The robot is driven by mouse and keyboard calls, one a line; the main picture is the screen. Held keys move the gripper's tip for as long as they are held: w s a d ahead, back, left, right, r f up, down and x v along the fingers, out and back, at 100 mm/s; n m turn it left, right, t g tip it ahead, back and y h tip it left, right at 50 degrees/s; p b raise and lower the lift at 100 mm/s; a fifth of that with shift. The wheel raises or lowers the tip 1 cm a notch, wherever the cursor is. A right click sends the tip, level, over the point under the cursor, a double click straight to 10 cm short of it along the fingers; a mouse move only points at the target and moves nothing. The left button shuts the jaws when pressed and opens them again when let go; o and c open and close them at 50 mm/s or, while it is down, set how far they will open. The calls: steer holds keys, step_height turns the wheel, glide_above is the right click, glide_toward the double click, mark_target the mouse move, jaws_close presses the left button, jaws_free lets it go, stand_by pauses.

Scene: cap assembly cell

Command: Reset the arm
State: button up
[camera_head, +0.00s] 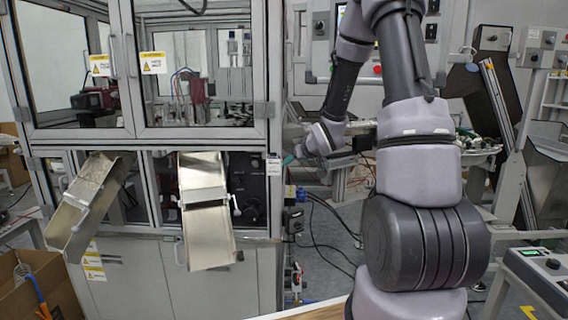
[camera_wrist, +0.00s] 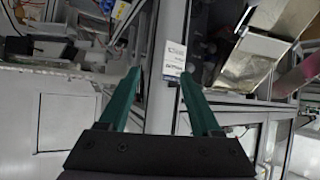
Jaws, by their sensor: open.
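My arm (camera_head: 418,150) rises at the right of the head view and bends over at the top. Its forearm comes down to the left, with the wrist in front of the machine's right side. In the wrist view my gripper (camera_wrist: 157,82) shows two green fingers spread apart with nothing between them. Beyond the fingers are a grey machine post and a white label (camera_wrist: 174,58).
A glass-fronted machine cabinet (camera_head: 272,110) stands at left and centre. Two metal chutes, one left (camera_head: 88,205) and one middle (camera_head: 207,212), jut from its front. A cardboard box (camera_head: 32,290) sits at lower left. A control box (camera_head: 545,275) stands at lower right. Cables lie on the floor.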

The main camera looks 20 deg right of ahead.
steer(key=s+r+m+g+h, duration=0.2)
steer(key=s+r+m, duration=0.2)
steer(key=s+r, duration=0.95)
steer(key=s+a+r+m+g+y, duration=0.1)
steer(key=s+a+r, duration=0.2)
steer(key=s, duration=0.7)
steer(key=s+a+r+m+g+y, duration=0.1)
steer(key=s+a+r, duration=0.1)
steer(key=s, duration=0.8)
steer(key=shift+a+r+g+y, duration=0.3)
steer(key=shift+a+r+y, duration=0.1)
steer(key=shift+r, duration=0.25)
steer(key=shift+w+d, duration=0.1)
